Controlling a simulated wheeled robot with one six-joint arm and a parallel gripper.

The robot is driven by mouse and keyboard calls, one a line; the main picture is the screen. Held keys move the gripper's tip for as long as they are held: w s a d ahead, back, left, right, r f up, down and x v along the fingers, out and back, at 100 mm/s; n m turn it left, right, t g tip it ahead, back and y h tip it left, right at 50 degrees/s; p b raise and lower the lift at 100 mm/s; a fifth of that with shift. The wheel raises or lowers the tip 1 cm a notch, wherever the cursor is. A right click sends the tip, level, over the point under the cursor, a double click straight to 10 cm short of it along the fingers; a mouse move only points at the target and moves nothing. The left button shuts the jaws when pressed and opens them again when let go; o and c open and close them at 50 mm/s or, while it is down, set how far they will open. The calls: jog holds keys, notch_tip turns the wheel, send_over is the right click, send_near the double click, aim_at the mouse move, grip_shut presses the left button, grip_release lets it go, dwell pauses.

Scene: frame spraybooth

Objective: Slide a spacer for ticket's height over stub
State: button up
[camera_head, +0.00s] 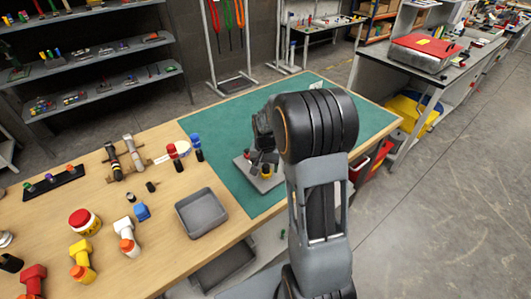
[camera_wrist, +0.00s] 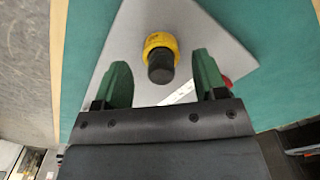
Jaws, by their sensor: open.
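A grey plate (camera_wrist: 215,45) lies on the green mat; it also shows in the head view (camera_head: 268,186). On it, a yellow ring-like piece (camera_wrist: 160,41) shows around the far end of a black cylinder (camera_wrist: 160,66), which looks like the stub. I cannot tell how far the ring is seated. My gripper (camera_wrist: 165,85) is open, its green fingers apart on either side of the black cylinder, with gaps to both. A white strip (camera_wrist: 179,93) on the plate, possibly the ticket, is partly hidden by the right finger. A red piece (camera_wrist: 226,81) shows behind that finger.
A grey tray (camera_head: 202,213) stands on the wooden bench, left of the mat (camera_head: 235,115). Red and blue-topped pieces (camera_head: 197,148), dark-handled tools (camera_head: 113,160) and several coloured bottles lie further left. The mat's far part is clear.

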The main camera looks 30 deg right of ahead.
notch_tip(320, 180, up, 13)
jog(key=s+a+n+t, duration=0.2)
jog(key=s+a+n, duration=0.1)
jog(key=s, duration=0.5)
jog(key=s+a+n+t, duration=0.2)
jog(key=s+a+n, duration=0.1)
jog(key=s+a, duration=0.3)
jog(key=shift+s+r+n, duration=0.2)
jog(key=shift+s+n, duration=0.2)
jog(key=shift+s, duration=0.65)
